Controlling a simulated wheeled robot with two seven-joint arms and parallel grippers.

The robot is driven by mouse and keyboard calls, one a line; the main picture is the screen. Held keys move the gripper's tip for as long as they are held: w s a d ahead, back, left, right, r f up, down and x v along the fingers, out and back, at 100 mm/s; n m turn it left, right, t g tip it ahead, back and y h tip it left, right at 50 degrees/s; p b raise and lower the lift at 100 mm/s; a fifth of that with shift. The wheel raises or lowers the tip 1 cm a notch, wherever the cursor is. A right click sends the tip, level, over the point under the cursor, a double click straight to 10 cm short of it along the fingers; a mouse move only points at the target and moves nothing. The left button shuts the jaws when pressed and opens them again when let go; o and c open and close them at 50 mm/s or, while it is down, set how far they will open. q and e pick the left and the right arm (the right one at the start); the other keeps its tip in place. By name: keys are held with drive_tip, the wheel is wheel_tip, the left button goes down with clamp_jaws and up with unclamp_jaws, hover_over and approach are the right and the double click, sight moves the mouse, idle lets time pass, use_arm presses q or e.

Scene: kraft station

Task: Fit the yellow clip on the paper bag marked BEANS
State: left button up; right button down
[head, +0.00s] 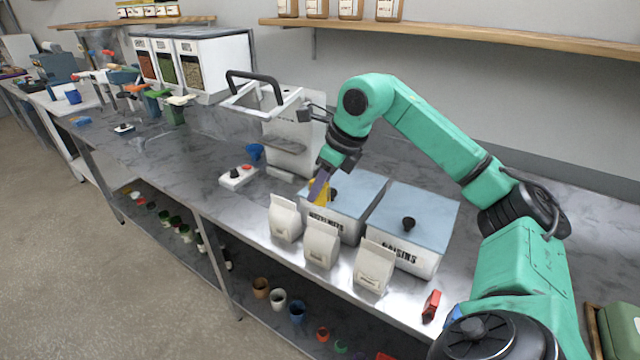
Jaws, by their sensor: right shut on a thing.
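My right gripper (321,186) is shut on the yellow clip (318,194) and holds it above and behind the paper bags, in front of the left lidded bin. Three white paper bags stand upright in a row along the counter's front: a left bag (285,222), a middle bag (321,245) and a right bag (374,268). Their labels are too small to read, so I cannot tell which is marked BEANS. The clip looks apart from all three bags. My left gripper is out of view.
Two lidded bins, one hazelnut-like label (345,205) and one marked RAISINS (414,228), stand behind the bags. A red clip-like thing (431,306) lies at the front right. A white sealing machine (290,140) and a switch box (238,178) stand left.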

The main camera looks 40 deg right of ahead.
drive_tip(key=shift+s+d+m, duration=0.1)
drive_tip(key=shift+d+m, duration=0.15)
drive_tip(key=shift+m, duration=0.05)
drive_tip(key=shift+s+f+b, duration=0.15)
drive_tip(key=shift+f+b, duration=0.1)
drive_tip(key=shift+b, duration=0.15)
wheel_tip(320, 180, down, 5)
drive_tip(key=b, duration=0.4)
drive_tip(key=shift+f+b, duration=0.3)
drive_tip(key=shift+b, duration=0.2)
drive_tip(key=shift+r, duration=0.1)
drive_tip(key=shift+p, duration=0.35)
drive_tip(key=shift+f+b, duration=0.65)
drive_tip(key=shift+f, duration=0.1)
